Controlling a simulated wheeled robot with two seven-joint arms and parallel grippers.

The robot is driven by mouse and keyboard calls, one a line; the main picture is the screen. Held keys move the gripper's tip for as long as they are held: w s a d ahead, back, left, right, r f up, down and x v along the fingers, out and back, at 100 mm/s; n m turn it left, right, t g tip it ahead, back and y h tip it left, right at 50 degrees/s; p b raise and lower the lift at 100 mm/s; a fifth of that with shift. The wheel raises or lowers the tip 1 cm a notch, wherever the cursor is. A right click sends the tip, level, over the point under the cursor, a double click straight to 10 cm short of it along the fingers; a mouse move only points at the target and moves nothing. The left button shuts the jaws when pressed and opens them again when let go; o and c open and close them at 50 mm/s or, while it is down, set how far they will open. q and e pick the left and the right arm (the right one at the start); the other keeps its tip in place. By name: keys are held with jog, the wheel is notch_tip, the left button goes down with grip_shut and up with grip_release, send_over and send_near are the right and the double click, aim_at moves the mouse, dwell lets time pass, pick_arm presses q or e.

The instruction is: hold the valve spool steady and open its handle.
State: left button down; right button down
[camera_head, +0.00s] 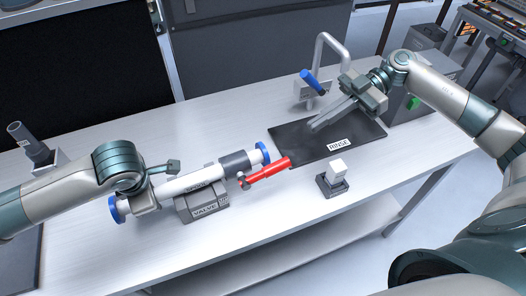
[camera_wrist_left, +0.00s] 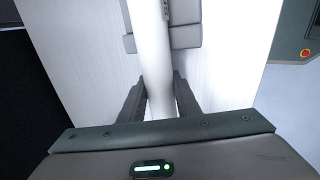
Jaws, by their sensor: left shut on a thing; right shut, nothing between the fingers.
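The valve spool (camera_head: 193,181) is a white pipe with blue end flanges and a grey collar, lying on a grey block labelled VALVE (camera_head: 204,209). Its red handle (camera_head: 267,172) sticks out to the right from the collar, roughly in line with the pipe. My left gripper (camera_head: 160,187) is shut on the spool's left part. In the left wrist view the white pipe (camera_wrist_left: 151,60) runs between the two fingers (camera_wrist_left: 160,100). My right gripper (camera_head: 314,127) is shut and empty over the black mat, away from the handle.
A black mat labelled RINSE (camera_head: 365,131) lies right of the spool, with a grey faucet with blue lever (camera_head: 313,81) behind it. A small dark stand with a white cube (camera_head: 338,168) is near the front edge. A dark tube in a holder (camera_head: 37,150) is at left.

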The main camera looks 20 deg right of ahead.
pick_arm(q)
jog(key=shift+r, duration=0.1)
pick_arm(e)
jog(key=shift+a, duration=0.15)
send_over(286, 160)
notch_tip(286, 160, down, 4)
jog(key=shift+r, duration=0.2)
notch_tip(286, 160, down, 3)
jog(key=shift+f, duration=0.6)
jog(key=shift+d+f, duration=0.25)
jog(key=shift+f, duration=0.3)
jog(key=shift+d+f, duration=0.2)
jog(key=shift+f, duration=0.3)
jog(key=shift+r, duration=0.1)
